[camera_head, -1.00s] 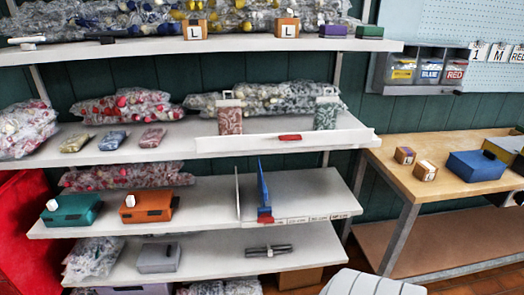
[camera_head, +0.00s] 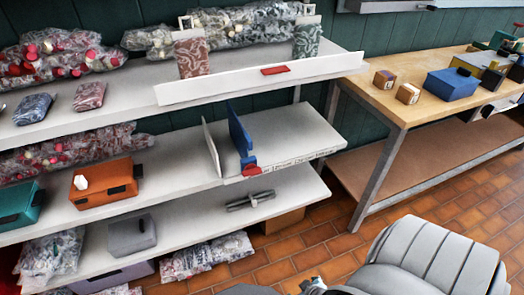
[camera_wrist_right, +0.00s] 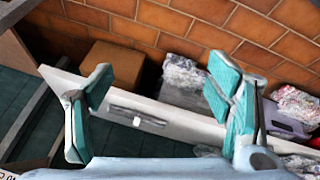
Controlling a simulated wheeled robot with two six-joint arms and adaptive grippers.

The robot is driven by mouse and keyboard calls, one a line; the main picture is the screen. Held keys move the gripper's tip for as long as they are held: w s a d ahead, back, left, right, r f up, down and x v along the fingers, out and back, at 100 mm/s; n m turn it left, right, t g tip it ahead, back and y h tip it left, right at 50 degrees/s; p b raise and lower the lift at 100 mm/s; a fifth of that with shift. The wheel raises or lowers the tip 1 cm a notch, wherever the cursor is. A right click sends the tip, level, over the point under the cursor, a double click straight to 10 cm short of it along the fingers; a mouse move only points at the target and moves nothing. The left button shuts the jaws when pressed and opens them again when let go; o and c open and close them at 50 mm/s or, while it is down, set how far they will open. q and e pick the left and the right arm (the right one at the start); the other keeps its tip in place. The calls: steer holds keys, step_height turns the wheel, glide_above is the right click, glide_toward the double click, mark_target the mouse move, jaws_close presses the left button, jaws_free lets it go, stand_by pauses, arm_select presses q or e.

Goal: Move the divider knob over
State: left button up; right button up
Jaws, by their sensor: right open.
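A blue divider (camera_head: 239,136) stands upright on the middle shelf, with a red knob (camera_head: 249,168) low at its front edge. A white divider (camera_head: 211,148) stands just left of it. A label strip (camera_head: 290,160) runs along the shelf's front edge to the right of the knob. My right gripper (camera_wrist_right: 160,85) is open and empty in the right wrist view, its two teal-padded fingers wide apart above the lower shelf. It is away from the knob, which I cannot make out in that view. My left gripper is not in view.
The lower shelf holds a grey metal bar (camera_head: 250,201) and a grey box (camera_head: 132,235). An orange box (camera_head: 104,183) sits left of the dividers. The shelf right of the blue divider is clear. A wooden table (camera_head: 420,100) stands at the right.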

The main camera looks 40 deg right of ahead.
steer(key=w+d+t+h+b, duration=0.1)
steer(key=w+d+t+b, duration=0.3)
steer(key=w, duration=0.6)
steer(key=m+t+h+b, duration=0.25)
steer(key=t+b, duration=0.55)
steer(key=b, duration=0.5)
glide_toward(253, 174)
steer(key=shift+m, duration=0.45)
steer(key=x, duration=0.9)
steer(key=shift+d+b, duration=0.1)
steer(key=shift+b, duration=0.25)
steer(key=shift+w+d, duration=0.1)
steer(key=shift+w, duration=0.25)
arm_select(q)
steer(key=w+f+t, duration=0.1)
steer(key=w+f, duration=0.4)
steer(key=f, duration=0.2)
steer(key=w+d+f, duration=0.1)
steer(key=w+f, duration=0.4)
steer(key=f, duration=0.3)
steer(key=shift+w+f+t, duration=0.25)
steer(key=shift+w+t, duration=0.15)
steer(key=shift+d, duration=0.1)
